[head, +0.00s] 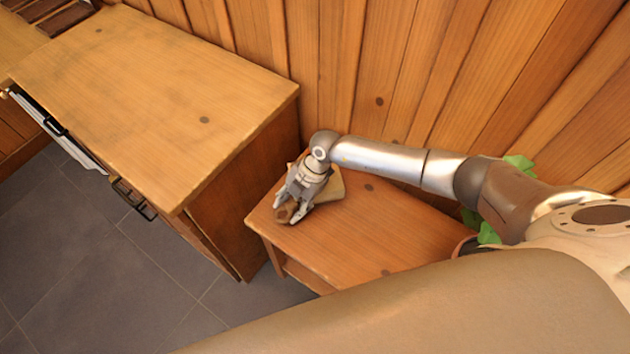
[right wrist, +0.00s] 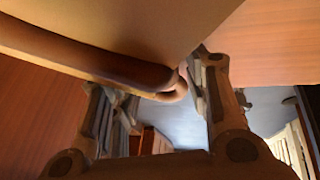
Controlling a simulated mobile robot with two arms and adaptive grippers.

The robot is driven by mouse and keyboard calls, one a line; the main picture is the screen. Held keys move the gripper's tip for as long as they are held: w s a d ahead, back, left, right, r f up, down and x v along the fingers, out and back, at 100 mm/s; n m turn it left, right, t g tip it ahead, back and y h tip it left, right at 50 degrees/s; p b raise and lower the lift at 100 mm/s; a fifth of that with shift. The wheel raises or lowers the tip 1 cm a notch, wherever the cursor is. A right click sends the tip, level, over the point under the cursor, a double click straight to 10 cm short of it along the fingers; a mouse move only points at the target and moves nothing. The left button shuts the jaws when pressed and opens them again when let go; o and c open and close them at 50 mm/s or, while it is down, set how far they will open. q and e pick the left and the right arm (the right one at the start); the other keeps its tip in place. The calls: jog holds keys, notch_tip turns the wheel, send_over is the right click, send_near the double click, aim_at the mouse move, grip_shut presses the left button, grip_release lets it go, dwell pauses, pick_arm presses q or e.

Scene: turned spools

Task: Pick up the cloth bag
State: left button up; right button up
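The beige cloth bag (head: 330,188) lies on the small wooden table, at its left end near the wall. My right gripper (head: 289,208) reaches over it and covers part of it. In the right wrist view the bag's pale side (right wrist: 150,25) fills the top, with a brown rolled edge or handle below it. This brown part ends in a loop between the fingers of my right gripper (right wrist: 165,88). The fingers stand wide apart, and the loop comes close to the right-hand one; contact is unclear. My left gripper is not in view.
The small table (head: 390,235) has free room to the right of the bag. A larger wooden desk (head: 150,90) with an open drawer stands at left, across a narrow gap. A plank wall (head: 380,60) rises close behind. Green leaves (head: 488,233) show beside my right arm.

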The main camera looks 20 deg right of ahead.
jog(key=c, duration=0.7)
